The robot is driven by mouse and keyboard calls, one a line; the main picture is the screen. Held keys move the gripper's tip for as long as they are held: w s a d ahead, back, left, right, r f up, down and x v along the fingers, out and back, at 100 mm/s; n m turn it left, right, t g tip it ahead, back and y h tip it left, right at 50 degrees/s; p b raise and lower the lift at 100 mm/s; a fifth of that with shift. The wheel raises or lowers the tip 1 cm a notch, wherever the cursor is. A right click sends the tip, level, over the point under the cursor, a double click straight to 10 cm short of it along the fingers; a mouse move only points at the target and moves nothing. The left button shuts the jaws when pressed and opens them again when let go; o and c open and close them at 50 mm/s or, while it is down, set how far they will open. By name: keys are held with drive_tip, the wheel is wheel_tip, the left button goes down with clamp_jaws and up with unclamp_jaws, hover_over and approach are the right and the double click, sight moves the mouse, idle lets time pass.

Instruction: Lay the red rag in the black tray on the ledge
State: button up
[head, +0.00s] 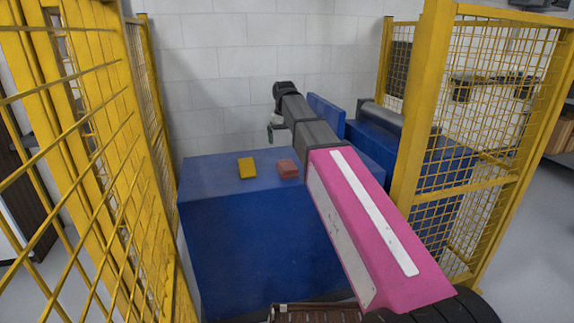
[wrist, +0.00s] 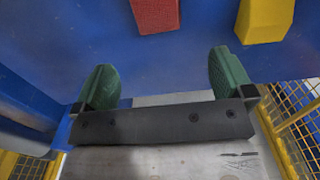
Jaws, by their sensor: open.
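The red rag (head: 288,168), a small folded-looking block, lies on top of the blue block, beside a yellow piece. It also shows at the top edge of the wrist view (wrist: 155,14), partly cut off. My gripper (wrist: 162,64) has two green fingers spread wide with nothing between them. In the head view my gripper (head: 272,132) is small and partly hidden by my arm, above the far part of the blue top. The rag is apart from the fingers, beyond their tips in the wrist view. I cannot make out a black tray in either view.
A yellow piece (head: 247,168) lies just left of the rag. Yellow mesh fences (head: 120,150) stand left and right (head: 480,130). A blue machine with a grey roller (head: 381,115) is at the right. A pale wall closes the back. The blue top (head: 215,173) is otherwise mostly clear.

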sight(285, 161)
drive_tip(key=shift+w+f, duration=0.15)
wheel_tip(285, 161, down, 5)
drive_tip(key=shift+f, duration=0.2)
drive_tip(key=shift+s+f, duration=0.15)
drive_tip(key=shift+f, duration=1.15)
drive_tip(key=shift+s+f, duration=0.15)
drive_tip(key=shift+f, duration=1.15)
drive_tip(key=c, duration=1.1)
drive_tip(key=shift+r, duration=0.1)
